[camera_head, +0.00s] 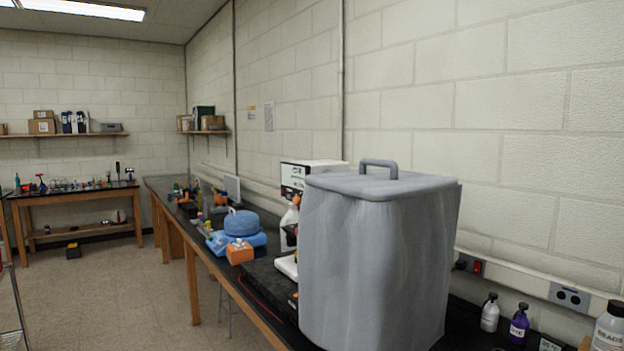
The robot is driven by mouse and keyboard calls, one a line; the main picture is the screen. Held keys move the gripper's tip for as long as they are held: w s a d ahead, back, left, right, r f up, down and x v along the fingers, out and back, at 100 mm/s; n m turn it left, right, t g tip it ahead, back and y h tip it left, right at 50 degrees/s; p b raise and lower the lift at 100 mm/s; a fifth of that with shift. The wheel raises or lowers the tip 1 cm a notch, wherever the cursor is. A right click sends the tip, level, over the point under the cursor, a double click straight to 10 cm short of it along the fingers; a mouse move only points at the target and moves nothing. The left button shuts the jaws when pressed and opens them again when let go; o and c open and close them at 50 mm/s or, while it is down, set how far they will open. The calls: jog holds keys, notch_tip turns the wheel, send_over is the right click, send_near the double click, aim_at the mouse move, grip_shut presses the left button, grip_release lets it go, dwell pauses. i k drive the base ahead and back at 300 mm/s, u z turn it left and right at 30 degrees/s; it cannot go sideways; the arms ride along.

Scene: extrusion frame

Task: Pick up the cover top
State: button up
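A large grey cover (375,265) stands upright on the dark bench in the near right. Its flat grey top (340,184) has rounded corners and carries a raised grey loop handle (379,163). The top sits on the cover's walls. From this view I cannot tell whether the top is a separate piece. My gripper is not in view, and nothing is seen touching the cover.
The black bench (258,285) runs along the right wall. A white machine (296,180) stands behind the cover, with a blue domed item (241,222) and an orange block (239,253) farther left. Bottles (519,325) stand at right. Open floor (110,300) lies left.

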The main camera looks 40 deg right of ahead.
aim_at(381, 169)
jog(key=u, duration=0.15)
jog(key=i, duration=2.4)
jog(key=z, duration=2.55)
